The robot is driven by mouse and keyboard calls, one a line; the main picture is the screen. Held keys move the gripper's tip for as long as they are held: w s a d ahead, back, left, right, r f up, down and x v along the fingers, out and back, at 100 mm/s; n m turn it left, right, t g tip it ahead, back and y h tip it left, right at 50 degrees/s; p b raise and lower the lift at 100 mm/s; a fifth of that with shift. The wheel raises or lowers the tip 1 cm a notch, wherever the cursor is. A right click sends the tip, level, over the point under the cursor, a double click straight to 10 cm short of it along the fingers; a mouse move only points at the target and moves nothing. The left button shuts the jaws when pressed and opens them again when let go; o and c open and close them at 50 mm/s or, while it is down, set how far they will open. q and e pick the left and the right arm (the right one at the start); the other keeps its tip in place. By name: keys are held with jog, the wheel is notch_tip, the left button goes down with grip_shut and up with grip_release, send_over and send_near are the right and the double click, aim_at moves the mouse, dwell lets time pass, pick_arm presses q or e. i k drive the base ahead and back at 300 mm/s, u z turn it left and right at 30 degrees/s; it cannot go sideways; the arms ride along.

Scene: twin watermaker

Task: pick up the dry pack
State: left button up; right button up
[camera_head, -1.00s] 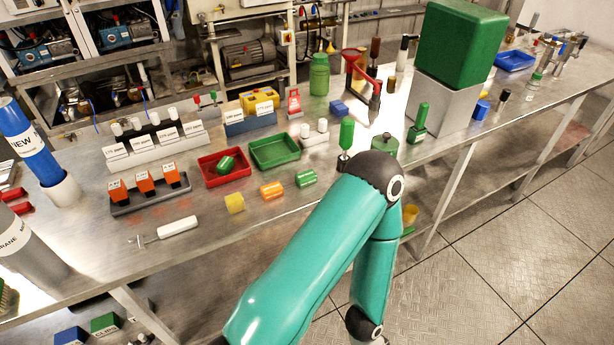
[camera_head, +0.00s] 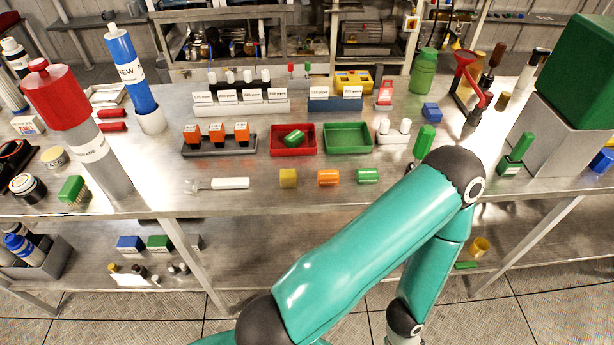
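I cannot make out a label that marks the dry pack. Small candidates on the steel bench are a yellow piece (camera_head: 288,178), an orange banded cylinder (camera_head: 328,178) and a green banded cylinder (camera_head: 368,176), in a row near the front edge. Another green cylinder (camera_head: 294,138) lies in the red tray (camera_head: 281,151); the green tray (camera_head: 347,150) beside it looks empty. One teal arm of mine crosses the lower middle, its elbow over the bench's front edge and its lower link hanging down. Neither gripper is in view.
A white-handled tool (camera_head: 230,183) lies left of the yellow piece. A red-topped cylinder (camera_head: 60,100) and a blue cylinder (camera_head: 130,70) stand at left. A grey block (camera_head: 560,140) bears a big green box (camera_head: 585,70) at right. A lower shelf runs beneath the bench (camera_head: 210,203).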

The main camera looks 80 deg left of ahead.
aim_at(326, 178)
jog(key=z, duration=0.1)
jog(key=i, duration=0.2)
jog(key=u, duration=2.6)
jog(key=k, duration=0.6)
jog(key=u, duration=0.25)
jog(key=i, duration=0.55)
jog(key=z, duration=0.25)
jog(key=k, duration=0.5)
jog(key=u, duration=0.15)
jog(key=i, duration=0.25)
